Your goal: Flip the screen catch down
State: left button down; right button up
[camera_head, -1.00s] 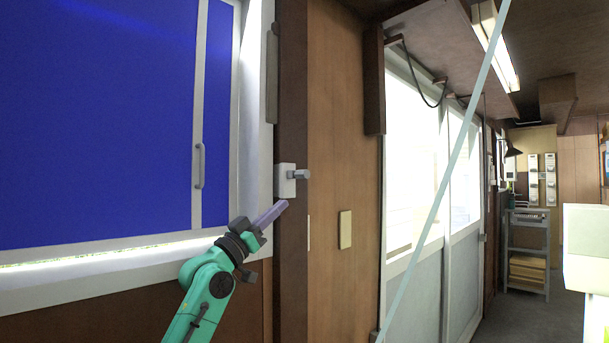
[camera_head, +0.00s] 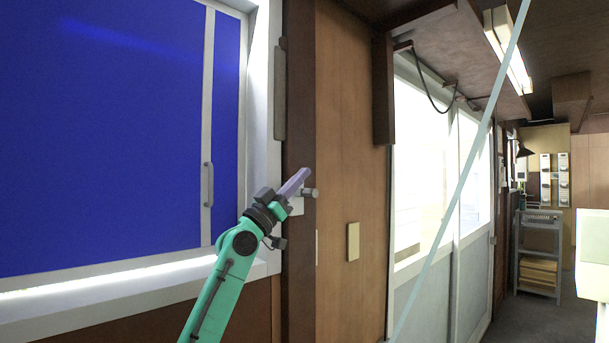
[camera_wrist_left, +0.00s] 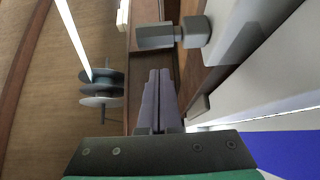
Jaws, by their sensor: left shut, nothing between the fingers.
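The screen catch is a pale block with a short grey lever (camera_head: 309,193) that sticks out to the right from the dark post beside the blue screen (camera_head: 110,120). In the left wrist view the lever (camera_wrist_left: 155,37) is a faceted grey knob on a round collar. My left gripper (camera_head: 304,173) is shut and empty, its purple fingers pointing up and right. It overlaps most of the catch block in the head view. In the left wrist view its fingertips (camera_wrist_left: 158,72) are close below the lever, apparently apart from it. My right gripper is not in view.
The white window frame (camera_head: 130,278) and its sill are left of the post. A beige wall plate (camera_head: 352,241) is on the wood panel to the right. A pale slanting bar (camera_head: 460,180) crosses the view. A grey shelf rack (camera_head: 538,250) stands far right.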

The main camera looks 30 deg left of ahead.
aim_at(305, 190)
pick_arm(q)
jog(key=f, duration=0.1)
jog(key=w+f, duration=0.1)
jog(key=f, duration=0.1)
jog(key=shift+w+d+p, duration=0.1)
jog(key=shift+w+p, duration=0.05)
jog(key=shift+p, duration=0.25)
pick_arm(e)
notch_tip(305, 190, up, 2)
pick_arm(q)
jog(key=shift+d, duration=0.15)
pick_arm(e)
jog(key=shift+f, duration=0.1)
